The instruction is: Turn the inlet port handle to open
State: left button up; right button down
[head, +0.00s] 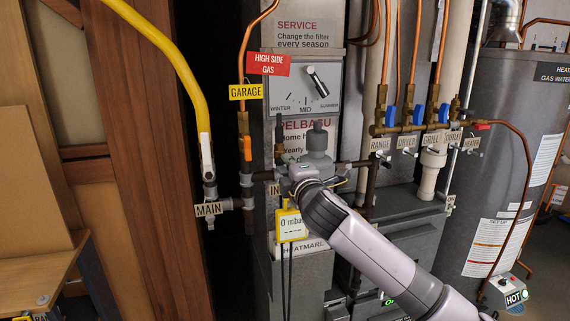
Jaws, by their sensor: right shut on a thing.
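My right gripper (288,174) reaches in from the lower right and is at the pipe fitting beside the "IN" label (274,190), below the grey regulator (317,142). It is shut on a small part there, which appears to be the inlet port handle. The fingers and wrist cover most of that handle, so its angle cannot be told. My left gripper is out of view.
A yellow gauge (291,225) reading 0 mbar hangs just below the gripper. The "MAIN" valve (208,178) on the yellow pipe is to the left. Blue-handled valves (415,114) and a grey water heater (510,170) stand to the right.

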jog(key=n+p, duration=0.4)
jog(key=shift+n, duration=0.3)
jog(key=shift+f, duration=0.1)
jog(key=shift+p, duration=0.35)
